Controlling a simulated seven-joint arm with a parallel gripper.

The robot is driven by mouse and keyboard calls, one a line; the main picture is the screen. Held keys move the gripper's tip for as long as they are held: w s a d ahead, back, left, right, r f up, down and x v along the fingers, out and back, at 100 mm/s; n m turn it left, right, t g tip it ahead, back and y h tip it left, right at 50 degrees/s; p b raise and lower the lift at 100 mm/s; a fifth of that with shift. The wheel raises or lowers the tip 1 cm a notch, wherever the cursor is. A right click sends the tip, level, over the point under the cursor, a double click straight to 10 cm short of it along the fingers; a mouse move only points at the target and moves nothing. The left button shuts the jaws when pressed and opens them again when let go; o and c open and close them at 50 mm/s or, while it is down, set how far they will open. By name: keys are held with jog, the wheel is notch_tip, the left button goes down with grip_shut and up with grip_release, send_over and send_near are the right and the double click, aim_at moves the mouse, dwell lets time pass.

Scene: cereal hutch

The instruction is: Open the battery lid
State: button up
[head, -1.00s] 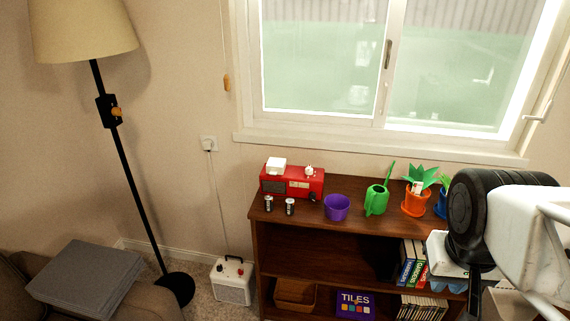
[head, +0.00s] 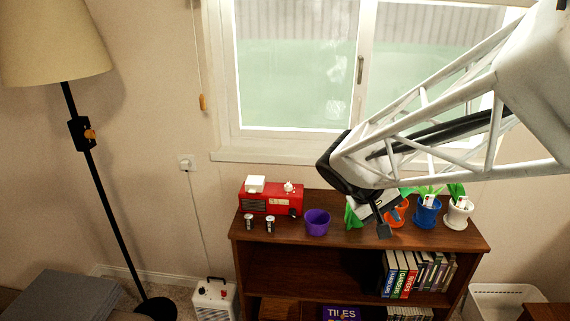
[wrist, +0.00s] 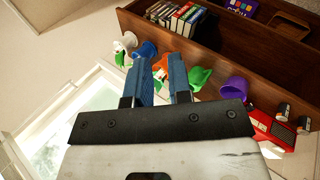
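A red radio (head: 270,198) stands at the left end of the shelf top, with a white block (head: 255,184) and a small white item (head: 289,187) on it. I cannot make out a battery lid on it. Two batteries (head: 249,221) (head: 270,224) stand upright in front of the radio. The wrist view shows part of the radio (wrist: 270,128) at the right edge, with the batteries (wrist: 283,111) beside it. My gripper (head: 388,216) is over the plants, to the right of the radio. Its blue fingers (wrist: 160,80) are apart, with nothing between them.
Orange (head: 397,217), blue (head: 427,212) and white (head: 459,213) plant pots stand at right. The window is behind.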

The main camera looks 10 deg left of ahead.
jog(key=w+a+f+n+t+h, duration=0.1)
jog(key=w+a+f+h, duration=0.1)
jog(key=w+a, duration=0.3)
jog(key=w+a+f+n+t+h, duration=0.1)
jog(key=w+a+f+t, duration=0.15)
jog(key=w, duration=0.55)
jog(key=n+t+y, duration=0.3)
jog(key=n+t, duration=0.6)
jog(key=t, duration=0.2)
send_near(251, 192)
jog(key=shift+x, duration=0.85)
jog(key=shift+f, duration=0.1)
jog(key=shift+w, duration=0.15)
jog(key=shift+x, duration=3.8)
jog(key=shift+c, duration=0.3)
grip_shut()
